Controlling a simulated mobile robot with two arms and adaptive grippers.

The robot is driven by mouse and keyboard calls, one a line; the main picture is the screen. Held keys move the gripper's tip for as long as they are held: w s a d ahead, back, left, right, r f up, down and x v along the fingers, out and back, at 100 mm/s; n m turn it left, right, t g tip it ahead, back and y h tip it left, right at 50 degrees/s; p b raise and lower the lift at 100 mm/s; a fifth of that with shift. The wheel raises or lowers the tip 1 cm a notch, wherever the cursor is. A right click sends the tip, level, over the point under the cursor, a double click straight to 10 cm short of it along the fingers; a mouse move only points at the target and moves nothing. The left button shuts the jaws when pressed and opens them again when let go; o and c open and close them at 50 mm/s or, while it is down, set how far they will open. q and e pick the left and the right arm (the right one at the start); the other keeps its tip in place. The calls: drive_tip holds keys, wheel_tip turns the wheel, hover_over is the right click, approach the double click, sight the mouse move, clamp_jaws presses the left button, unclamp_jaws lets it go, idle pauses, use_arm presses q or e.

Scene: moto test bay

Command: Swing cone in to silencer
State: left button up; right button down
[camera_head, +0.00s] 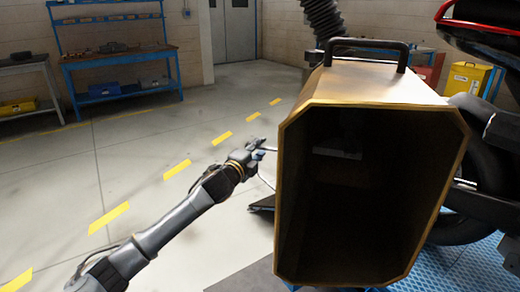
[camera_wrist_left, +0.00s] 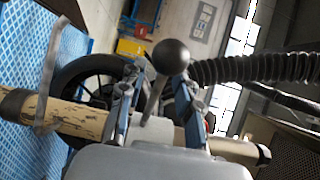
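The cone (camera_head: 370,88) is a large gold box-shaped hood with a dark open mouth facing me and a black handle (camera_head: 366,43) on top. My left gripper (camera_head: 258,152) is beside its left wall in the head view. In the left wrist view, the gripper (camera_wrist_left: 158,95) has its fingers apart, with a black ball knob (camera_wrist_left: 172,57) on a thin rod between them; I cannot tell whether they touch the rod. A tan tube with dark ends, likely the silencer (camera_wrist_left: 75,120), lies behind the fingers. The cone hides it in the head view. My right gripper is not in view.
A black ribbed hose (camera_head: 322,18) rises behind the cone. A motorcycle wheel (camera_head: 482,165) stands at the right on a blue ramp (camera_head: 470,265). A blue workbench (camera_head: 122,60) stands at the back left. The floor at the left is clear.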

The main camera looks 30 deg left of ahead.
use_arm(q)
drive_tip(key=shift+w, duration=0.5)
clamp_jaws()
